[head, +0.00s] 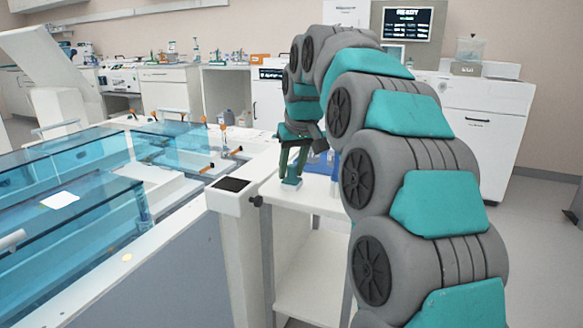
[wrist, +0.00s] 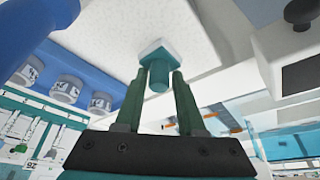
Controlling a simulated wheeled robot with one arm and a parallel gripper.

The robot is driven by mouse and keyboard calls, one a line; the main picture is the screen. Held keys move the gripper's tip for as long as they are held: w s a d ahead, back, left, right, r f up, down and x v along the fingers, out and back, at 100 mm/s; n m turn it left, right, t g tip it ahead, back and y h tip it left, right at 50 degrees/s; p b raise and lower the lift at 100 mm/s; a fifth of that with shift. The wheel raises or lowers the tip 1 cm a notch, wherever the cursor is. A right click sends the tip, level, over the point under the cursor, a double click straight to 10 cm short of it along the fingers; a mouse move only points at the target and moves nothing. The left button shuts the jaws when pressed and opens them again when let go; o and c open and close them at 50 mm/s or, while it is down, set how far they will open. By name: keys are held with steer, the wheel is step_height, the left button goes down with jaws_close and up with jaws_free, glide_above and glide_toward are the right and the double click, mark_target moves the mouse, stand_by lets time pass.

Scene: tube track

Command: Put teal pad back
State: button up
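The teal pad (wrist: 158,75) shows in the wrist view as a teal round stem under a square teal plate with a pale edge. In the head view, the pad (head: 291,184) is low at the left end of the white side table (head: 318,198). My gripper (wrist: 158,78) has its two dark green fingertips against both sides of the stem, with no clear gap. In the head view, my gripper (head: 291,178) points down with its tips right at the pad. Whether the pad touches the tabletop is hard to tell.
A white post with a dark screen (head: 233,185) is just left of the table. A large blue-tinted tank (head: 70,200) fills the left. Grey floor is free at the right.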

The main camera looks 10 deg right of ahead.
steer(key=shift+o, duration=1.2)
steer(key=v, duration=1.2)
steer(key=shift+r+p, duration=0.2)
steer(key=shift+p, duration=0.15)
steer(key=s+f+m+g, duration=0.1)
steer(key=s+f+g, duration=0.2)
steer(key=s+f, duration=1.3)
steer(key=s+f+g, duration=0.3)
steer(key=s+f, duration=1.4)
steer(key=s, duration=0.6)
steer(key=shift+a+m+h, duration=0.4)
